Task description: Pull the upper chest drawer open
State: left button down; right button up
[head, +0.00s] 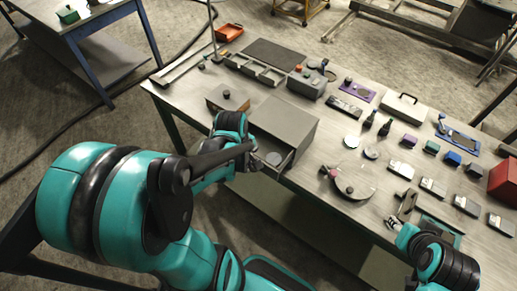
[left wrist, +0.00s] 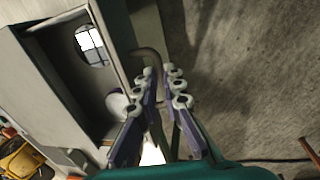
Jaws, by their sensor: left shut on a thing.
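The grey chest (head: 284,122) stands on the workbench in the head view. Its drawer (head: 272,152) is partly pulled out on the near side, and a round disc (head: 274,158) lies inside. The left wrist view shows the open drawer (left wrist: 50,42) at the left, with a shiny round disc (left wrist: 92,45) in it. My left gripper (left wrist: 159,80) is shut on the curved drawer handle (left wrist: 150,58), which passes between its fingers. In the head view my left arm partly hides the drawer front. My right gripper (head: 398,224) is over the bench's near right side, away from the chest; its fingers are too small to read.
The workbench (head: 330,118) holds a small wooden box (head: 228,97) left of the chest, a grey box (head: 307,82) behind it, and a round plate (head: 354,182) to the right. Several small parts crowd the right side. The floor before the drawer is free.

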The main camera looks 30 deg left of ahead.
pick_arm(q)
jog(key=shift+s, duration=0.95)
jog(key=c, duration=1.9)
grip_release()
notch_tip(320, 180, up, 12)
jog(key=s, duration=0.2)
jog(key=shift+a+f, duration=0.15)
